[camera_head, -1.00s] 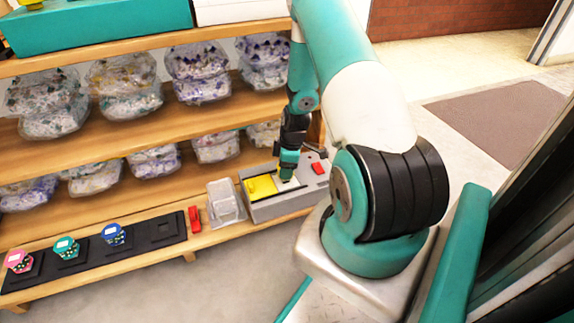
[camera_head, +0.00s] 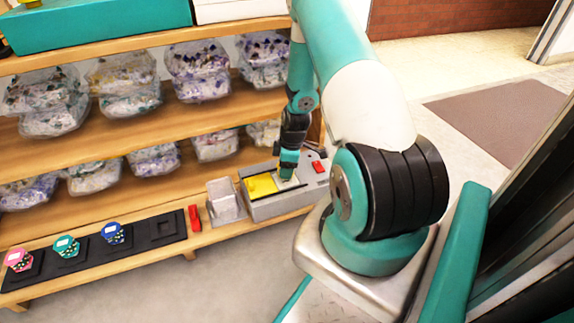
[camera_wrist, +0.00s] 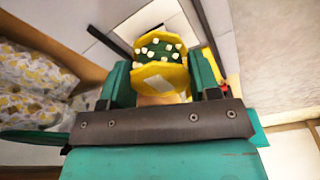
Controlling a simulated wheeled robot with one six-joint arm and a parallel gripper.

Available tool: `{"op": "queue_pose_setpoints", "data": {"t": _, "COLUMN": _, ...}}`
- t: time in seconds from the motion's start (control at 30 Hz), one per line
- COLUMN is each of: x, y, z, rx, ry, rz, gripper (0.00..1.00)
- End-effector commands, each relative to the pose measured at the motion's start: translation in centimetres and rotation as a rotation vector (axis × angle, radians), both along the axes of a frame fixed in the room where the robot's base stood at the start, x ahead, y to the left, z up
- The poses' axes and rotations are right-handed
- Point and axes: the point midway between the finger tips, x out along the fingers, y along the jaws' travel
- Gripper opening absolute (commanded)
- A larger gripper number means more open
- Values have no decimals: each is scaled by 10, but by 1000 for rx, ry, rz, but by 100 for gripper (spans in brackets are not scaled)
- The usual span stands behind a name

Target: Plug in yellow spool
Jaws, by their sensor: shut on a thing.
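The yellow spool (camera_wrist: 160,75) shows in the wrist view as a yellow body with a dark green face carrying white dots. My gripper (camera_wrist: 160,88) is shut on it, one teal finger on each side. In the head view my gripper (camera_head: 287,172) is low over the grey machine (camera_head: 285,205) with a yellow panel (camera_head: 262,185) and a red button (camera_head: 319,167). The spool is hidden there. In the wrist view a pale grey surface with a dark-edged opening lies beyond the spool. I cannot tell whether the spool touches it.
A black tray (camera_head: 185,232) on the lower shelf has pink (camera_head: 18,259), teal (camera_head: 66,246) and blue (camera_head: 113,233) spools and a bare square seat. A red object (camera_head: 194,218) and a grey holder (camera_head: 226,201) stand between tray and machine. Bagged goods fill the shelves.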

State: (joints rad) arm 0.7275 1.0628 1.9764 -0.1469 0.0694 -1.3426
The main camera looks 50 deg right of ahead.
Motion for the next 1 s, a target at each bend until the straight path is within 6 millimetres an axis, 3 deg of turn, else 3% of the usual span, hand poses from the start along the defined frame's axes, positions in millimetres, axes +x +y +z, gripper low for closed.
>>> {"op": "queue_pose_setpoints", "data": {"t": 0.7, "x": 0, "y": 0, "z": -6, "rx": -1, "ry": -1, "rz": 0, "gripper": 31}}
{"op": "queue_pose_setpoints", "data": {"t": 0.73, "x": 0, "y": 0, "z": -6, "rx": -1, "ry": -1, "rz": 0, "gripper": 63}}
{"op": "queue_pose_setpoints", "data": {"t": 0.83, "x": 0, "y": 0, "z": -6, "rx": -1, "ry": -1, "rz": 0, "gripper": 86}}
{"op": "queue_pose_setpoints", "data": {"t": 1.0, "x": 0, "y": 0, "z": -6, "rx": -1, "ry": -1, "rz": 0, "gripper": 86}}
